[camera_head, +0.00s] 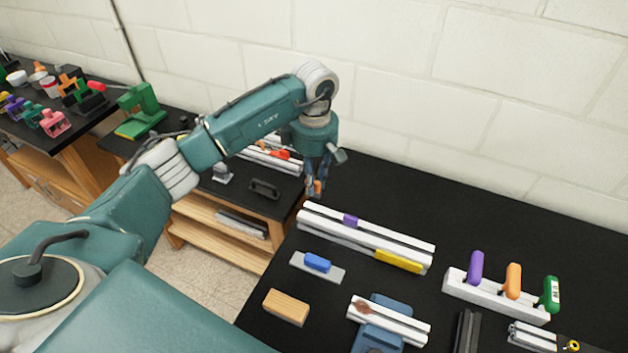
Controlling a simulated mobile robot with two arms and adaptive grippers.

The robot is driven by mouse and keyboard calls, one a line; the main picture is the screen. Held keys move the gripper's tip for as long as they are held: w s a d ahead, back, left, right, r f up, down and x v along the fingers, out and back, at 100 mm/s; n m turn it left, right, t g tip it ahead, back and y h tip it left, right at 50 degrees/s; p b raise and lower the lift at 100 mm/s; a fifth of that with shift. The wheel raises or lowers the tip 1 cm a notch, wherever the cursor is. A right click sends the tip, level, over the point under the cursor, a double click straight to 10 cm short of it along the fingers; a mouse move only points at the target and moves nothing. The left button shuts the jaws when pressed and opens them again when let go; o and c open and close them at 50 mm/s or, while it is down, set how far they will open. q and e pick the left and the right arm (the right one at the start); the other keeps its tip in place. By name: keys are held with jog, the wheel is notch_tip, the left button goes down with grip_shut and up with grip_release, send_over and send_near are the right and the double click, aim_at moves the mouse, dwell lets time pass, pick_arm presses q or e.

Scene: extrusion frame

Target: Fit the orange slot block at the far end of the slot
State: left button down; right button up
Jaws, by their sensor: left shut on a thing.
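My left gripper (317,188) points down near the left end of the white extrusion rail on the black table. It is shut on the small orange slot block (318,187), which shows between its fingertips and is mostly hidden by them. The white slotted rail (385,241) runs from upper left to lower right. A purple block (350,221) sits at the rail toward its left part, and a yellow block (399,261) lies along its near right side. The orange block appears just above the rail's left end; I cannot tell whether it touches. My right gripper is not in view.
Nearer lie a blue block on a grey plate (335,274), a wooden block (286,307) and a blue fixture (378,337) with a white profile. A white rack (487,297) holds purple, orange and green handles at right. The table back is clear before the wall.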

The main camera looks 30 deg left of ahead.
aim_at(314, 196)
pick_arm(q)
notch_tip(314, 196, down, 2)
jog(key=shift+f+b, duration=0.1)
jog(key=shift+b, duration=0.75)
notch_tip(314, 196, down, 2)
jog(key=shift+f+b, duration=0.25)
jog(key=shift+b, duration=0.75)
jog(key=shift+f+b, duration=0.45)
jog(key=shift+f, duration=0.1)
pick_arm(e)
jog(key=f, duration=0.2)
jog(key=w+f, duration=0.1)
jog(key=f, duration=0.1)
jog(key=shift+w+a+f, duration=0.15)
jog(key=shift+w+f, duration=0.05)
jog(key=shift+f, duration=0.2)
pick_arm(q)
jog(key=shift+b, duration=0.4)
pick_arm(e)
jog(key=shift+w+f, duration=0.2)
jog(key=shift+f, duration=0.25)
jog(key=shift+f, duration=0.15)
pick_arm(q)
jog(key=shift+f+b, duration=1.5)
jog(key=shift+b, duration=0.1)
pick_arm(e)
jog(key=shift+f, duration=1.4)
